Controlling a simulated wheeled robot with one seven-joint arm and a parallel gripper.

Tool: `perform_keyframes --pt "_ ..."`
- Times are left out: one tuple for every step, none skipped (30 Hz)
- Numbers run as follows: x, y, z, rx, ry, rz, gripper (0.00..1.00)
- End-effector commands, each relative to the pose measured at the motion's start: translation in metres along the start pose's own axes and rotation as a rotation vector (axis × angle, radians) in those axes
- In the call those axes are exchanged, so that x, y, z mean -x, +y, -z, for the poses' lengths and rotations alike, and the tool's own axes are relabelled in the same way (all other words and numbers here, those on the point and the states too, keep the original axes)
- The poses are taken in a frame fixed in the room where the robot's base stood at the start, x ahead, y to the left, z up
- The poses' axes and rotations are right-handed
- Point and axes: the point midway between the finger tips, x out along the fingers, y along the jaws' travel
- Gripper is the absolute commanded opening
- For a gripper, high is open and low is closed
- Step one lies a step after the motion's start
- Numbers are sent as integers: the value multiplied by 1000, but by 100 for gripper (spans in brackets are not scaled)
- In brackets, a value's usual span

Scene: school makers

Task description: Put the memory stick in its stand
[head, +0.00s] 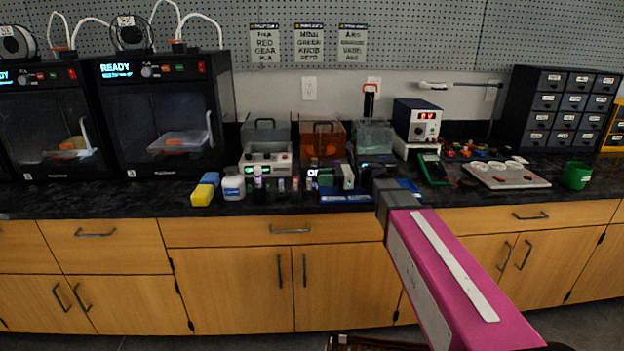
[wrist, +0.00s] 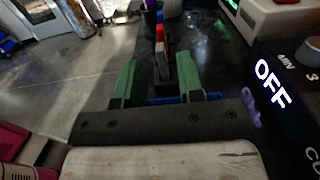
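My gripper (wrist: 160,78) shows two green fingers standing well apart in the wrist view, pointing along the counter. In the head view it is low over the counter (head: 335,178), beside a dark device. In the gap, or just beyond it, the wrist view shows a narrow dark upright piece with a slim red and grey stick (wrist: 164,64). Further red, white and blue pieces (wrist: 160,33) line up behind it. I cannot tell which is the memory stick or its stand, or whether a finger touches anything. A blue edge (wrist: 165,99) shows below the fingers.
The dark device reading OFF (wrist: 270,84) stands close on the right in the wrist view. A white bottle (head: 233,187) and yellow sponge (head: 202,195) are farther left. The counter's front edge is close.

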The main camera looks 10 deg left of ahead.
Motion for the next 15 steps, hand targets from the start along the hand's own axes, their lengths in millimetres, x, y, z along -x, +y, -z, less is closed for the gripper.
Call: perform_keyframes --pt "11 0 0 0 0 2 35" --pt "17 -1 0 0 0 3 35" --pt "25 -1 0 0 0 2 35" --pt "30 0 0 0 0 1 35" --pt "35 -1 0 0 0 1 35" --pt "42 -1 0 0 0 2 35" --pt "46 -1 0 0 0 2 35" --pt "50 0 0 0 0 1 35" --pt "55 0 0 0 0 0 35" --pt "58 -1 0 0 0 1 35" --pt "61 -1 0 0 0 1 35" --pt "64 0 0 0 0 1 35" --pt "66 0 0 0 0 0 35" --pt "68 0 0 0 0 0 35" --pt "69 0 0 0 0 -1 35"
